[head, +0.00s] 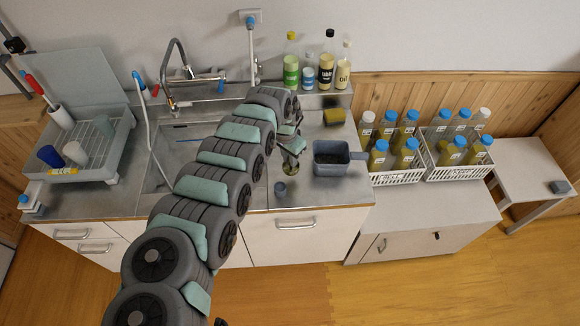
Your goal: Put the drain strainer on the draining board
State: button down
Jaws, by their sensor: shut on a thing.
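My gripper (291,158) points down over the steel worktop, just right of the sink. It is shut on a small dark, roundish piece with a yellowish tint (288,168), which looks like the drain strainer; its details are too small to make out. I cannot tell whether it touches the steel below. The steel draining board (300,195) lies around and under the gripper, right of the sink basin (178,160). My arm hides the sink's right part and some of the board.
A small grey cup (281,189) stands close below the gripper. A dark square pan (333,165) stands to the right, with a yellow-and-black item (334,117) behind. A dish rack (95,160) is left of the sink. Bottles (343,74) line the back ledge. Bare steel shows near the front edge.

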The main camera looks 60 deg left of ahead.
aim_at(290, 170)
jog(key=shift+f+b, duration=0.45)
jog(key=shift+f, duration=2)
jog(key=shift+f, duration=0.15)
jog(key=c, duration=1.3)
grip_release()
notch_tip(290, 170, up, 12)
jog(key=s+p, duration=0.1)
jog(key=p, duration=0.1)
jog(key=shift+s+d, duration=0.2)
jog(key=shift+d, duration=0.05)
